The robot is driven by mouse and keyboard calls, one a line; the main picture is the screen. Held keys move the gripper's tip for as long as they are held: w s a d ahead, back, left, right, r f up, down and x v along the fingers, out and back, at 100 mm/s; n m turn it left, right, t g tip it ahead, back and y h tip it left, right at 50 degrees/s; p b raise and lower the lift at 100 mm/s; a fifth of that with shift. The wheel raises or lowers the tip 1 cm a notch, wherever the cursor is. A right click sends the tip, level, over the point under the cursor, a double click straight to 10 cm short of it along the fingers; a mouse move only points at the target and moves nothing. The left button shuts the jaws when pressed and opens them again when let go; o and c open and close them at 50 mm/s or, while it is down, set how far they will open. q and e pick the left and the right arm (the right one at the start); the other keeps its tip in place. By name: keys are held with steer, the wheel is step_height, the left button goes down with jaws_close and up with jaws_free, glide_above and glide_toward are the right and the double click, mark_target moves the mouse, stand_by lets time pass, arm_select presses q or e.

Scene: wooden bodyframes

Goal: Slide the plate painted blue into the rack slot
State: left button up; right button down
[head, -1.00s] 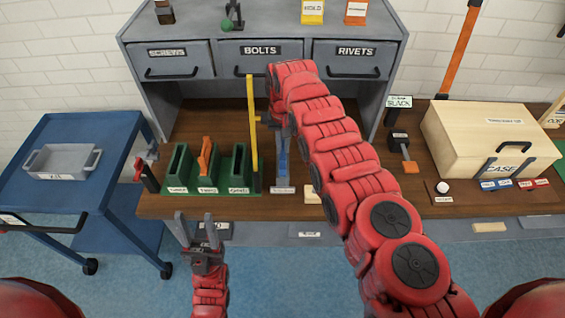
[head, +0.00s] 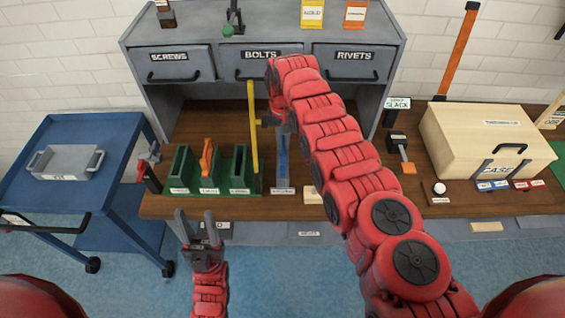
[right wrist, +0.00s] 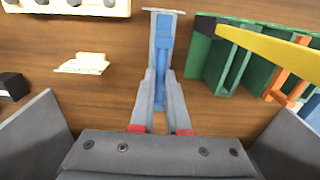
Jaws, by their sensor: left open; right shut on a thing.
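The blue plate (head: 282,158) stands upright on a small grey labelled base on the bench, right of the rack. In the right wrist view the blue plate (right wrist: 164,65) lies between the fingers of my right gripper (right wrist: 160,100), which is shut on it. In the head view my right gripper (head: 281,122) is at its upper part, partly hidden by my arm. The green rack (head: 220,191) has upright slots. An orange plate (head: 207,158) stands in the middle slot. My left gripper (head: 197,228) is open and empty in front of the bench.
A tall yellow bar (head: 254,140) rises between the rack and the blue plate. A drawer cabinet (head: 262,64) stands behind. A wooden case (head: 490,145) sits at the right, and a blue cart (head: 60,205) with a grey tray (head: 66,162) stands left.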

steer(key=shift+r+p, duration=0.65)
steer(key=shift+r, duration=3.3)
steer(key=shift+d, duration=0.1)
